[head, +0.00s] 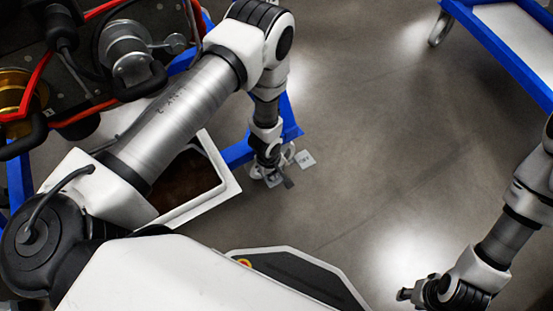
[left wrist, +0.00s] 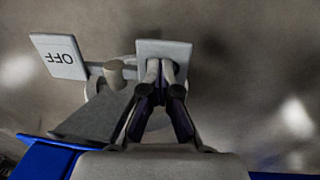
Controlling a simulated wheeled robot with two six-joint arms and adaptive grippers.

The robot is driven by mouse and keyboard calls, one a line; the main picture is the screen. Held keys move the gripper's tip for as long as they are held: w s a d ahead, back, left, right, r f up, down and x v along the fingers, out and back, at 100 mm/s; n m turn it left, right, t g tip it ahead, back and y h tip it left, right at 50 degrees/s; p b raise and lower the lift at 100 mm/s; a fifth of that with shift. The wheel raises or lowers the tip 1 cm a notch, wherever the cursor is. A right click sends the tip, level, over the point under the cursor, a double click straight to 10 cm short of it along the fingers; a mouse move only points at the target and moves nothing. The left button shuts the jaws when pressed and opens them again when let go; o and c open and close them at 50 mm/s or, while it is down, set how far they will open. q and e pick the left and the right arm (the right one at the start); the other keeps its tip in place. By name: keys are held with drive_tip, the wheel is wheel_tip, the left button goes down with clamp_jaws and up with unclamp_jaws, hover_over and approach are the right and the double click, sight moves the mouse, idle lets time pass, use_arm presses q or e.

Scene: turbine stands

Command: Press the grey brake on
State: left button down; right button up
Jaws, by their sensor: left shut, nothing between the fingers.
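The caster brake on the blue stand has two grey pedals. One pedal, marked OFF (left wrist: 60,55), is at the left in the left wrist view; in the head view its plate (head: 305,159) lies just right of my left gripper. The other grey pedal (left wrist: 165,48) is at the top middle in the left wrist view, its face partly covered by my fingers. My left gripper (left wrist: 162,70) is shut and empty, with its fingertips over or against this pedal; contact is hard to tell. The left gripper (head: 268,172) points down in the head view. My right gripper (head: 405,294) is low at the right, away from the stand.
The blue stand frame (head: 238,153) runs beside the caster, with a white-rimmed tray (head: 225,178) to its left. Turbine parts (head: 125,55) sit at the upper left. Another blue-framed stand (head: 500,47) is at the upper right. The floor between is clear.

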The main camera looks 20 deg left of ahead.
use_arm(q)
drive_tip(key=shift+s+a+f+p, duration=0.15)
drive_tip(key=shift+s+f+p, duration=0.3)
drive_tip(key=shift+s+p, duration=0.15)
drive_tip(key=shift+f, duration=0.45)
use_arm(e)
wheel_tip(320, 180, up, 2)
drive_tip(key=shift+r, duration=0.25)
use_arm(q)
drive_tip(key=shift+r, duration=0.1)
drive_tip(key=shift+r, duration=0.25)
drive_tip(key=r+p, duration=0.5)
drive_tip(key=shift+s+a, duration=0.3)
drive_tip(key=shift+s, duration=0.1)
wheel_tip(320, 180, up, 8)
drive_tip(key=s+a+p, duration=0.1)
drive_tip(key=p, duration=0.1)
drive_tip(key=shift+s, duration=0.4)
use_arm(e)
wheel_tip(320, 180, up, 8)
drive_tip(key=shift+d+f, duration=0.15)
drive_tip(key=shift+d, duration=0.1)
